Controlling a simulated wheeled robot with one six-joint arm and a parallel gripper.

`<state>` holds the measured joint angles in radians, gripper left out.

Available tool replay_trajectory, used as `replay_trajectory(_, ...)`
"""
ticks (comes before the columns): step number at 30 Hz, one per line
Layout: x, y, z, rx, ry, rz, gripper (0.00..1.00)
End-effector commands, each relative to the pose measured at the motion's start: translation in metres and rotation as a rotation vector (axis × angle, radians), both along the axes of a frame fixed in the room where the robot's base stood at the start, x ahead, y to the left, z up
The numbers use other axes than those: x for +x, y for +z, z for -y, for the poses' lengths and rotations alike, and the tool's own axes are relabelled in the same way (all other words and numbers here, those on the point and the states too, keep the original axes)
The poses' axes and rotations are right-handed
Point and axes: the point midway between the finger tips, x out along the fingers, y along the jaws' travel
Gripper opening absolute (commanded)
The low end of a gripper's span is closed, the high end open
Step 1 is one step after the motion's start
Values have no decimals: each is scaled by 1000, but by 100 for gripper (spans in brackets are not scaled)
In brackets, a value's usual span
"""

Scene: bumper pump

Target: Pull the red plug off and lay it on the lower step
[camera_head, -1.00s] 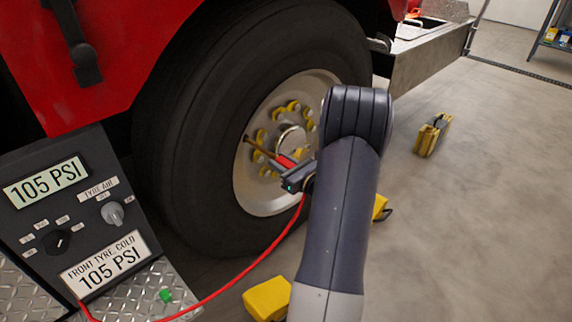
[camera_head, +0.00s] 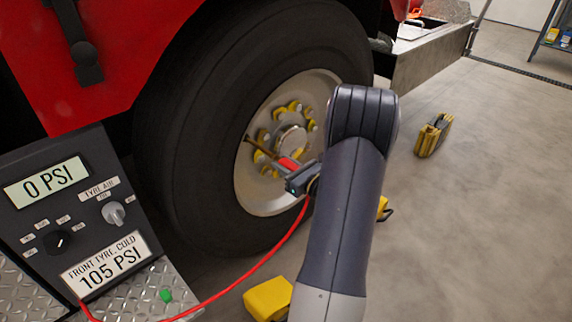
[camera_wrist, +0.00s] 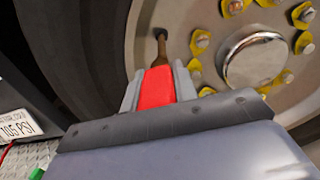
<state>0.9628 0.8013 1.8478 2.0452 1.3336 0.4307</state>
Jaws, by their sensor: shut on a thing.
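The red plug (camera_head: 289,163) is between the jaws of my gripper (camera_head: 298,174), in front of the wheel's hub. In the wrist view the red plug (camera_wrist: 156,88) fills the space between the two grey fingers (camera_wrist: 157,92). The brass valve stem (camera_head: 260,147) points out of the wheel, in line with the plug. The stem (camera_wrist: 160,52) shows just beyond the plug in the wrist view; I cannot tell whether they touch. A diamond-plate step (camera_head: 140,298) is at the lower left, with a small green piece (camera_head: 165,295) on it.
The gauge panel (camera_head: 80,215) at left reads 0 PSI above a 105 PSI label. A red hose (camera_head: 240,280) curves from the plug to the panel's foot. Yellow blocks (camera_head: 268,298) are on the floor by the tyre (camera_head: 190,130). Floor at right is mostly clear.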

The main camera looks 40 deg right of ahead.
Motion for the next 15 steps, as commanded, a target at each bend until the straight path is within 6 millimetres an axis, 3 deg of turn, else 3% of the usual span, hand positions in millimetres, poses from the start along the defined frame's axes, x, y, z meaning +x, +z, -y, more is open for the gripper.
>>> replay_trajectory(15,-22,-1,3,3,-4,-2,0)
